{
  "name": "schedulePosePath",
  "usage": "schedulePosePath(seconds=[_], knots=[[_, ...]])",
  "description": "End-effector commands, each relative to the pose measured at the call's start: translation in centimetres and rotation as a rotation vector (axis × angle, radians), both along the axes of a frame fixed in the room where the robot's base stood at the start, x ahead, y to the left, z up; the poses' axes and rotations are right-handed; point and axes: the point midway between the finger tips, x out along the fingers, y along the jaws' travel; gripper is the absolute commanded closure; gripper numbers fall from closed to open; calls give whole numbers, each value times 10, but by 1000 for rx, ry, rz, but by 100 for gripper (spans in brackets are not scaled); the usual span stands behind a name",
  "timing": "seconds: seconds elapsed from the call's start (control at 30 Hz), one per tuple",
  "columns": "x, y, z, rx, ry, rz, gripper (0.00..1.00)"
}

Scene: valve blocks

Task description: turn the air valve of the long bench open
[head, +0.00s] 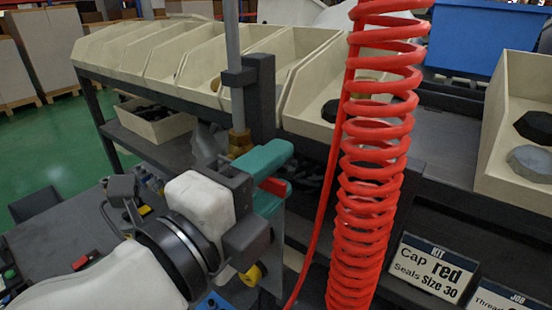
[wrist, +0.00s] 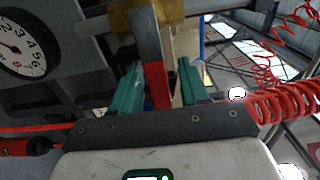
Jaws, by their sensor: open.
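The air valve's brass body (head: 240,141) sits on an upright grey pipe (head: 234,70) at the long bench; it also shows at the top of the wrist view (wrist: 137,20). Its lever is grey with a red end (wrist: 160,96) and appears to stand out across the pipe. The red end also shows in the head view (head: 275,186). My gripper (head: 281,177) has teal fingers, open, one on each side of the lever. In the wrist view a gap shows at the right finger; contact at the left finger is unclear. The head view partly hides the lever behind the fingers.
A coiled red hose (head: 370,170) hangs just right of my gripper. Cream bins (head: 300,85) line the bench behind. A dark bracket (head: 258,95) holds the pipe. A round gauge (wrist: 24,45) is at left in the wrist view. A sign (head: 432,267) stands lower right.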

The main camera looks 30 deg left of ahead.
Motion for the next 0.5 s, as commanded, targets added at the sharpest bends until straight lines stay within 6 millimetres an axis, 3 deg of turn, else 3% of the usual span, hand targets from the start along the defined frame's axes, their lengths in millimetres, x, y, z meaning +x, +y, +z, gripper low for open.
schedulePosePath(seconds=[0.4, 0.5], knots=[[10, -1, -1, -1, 0, 0, 55], [10, -1, -1, -1, 0, 0, 63]])
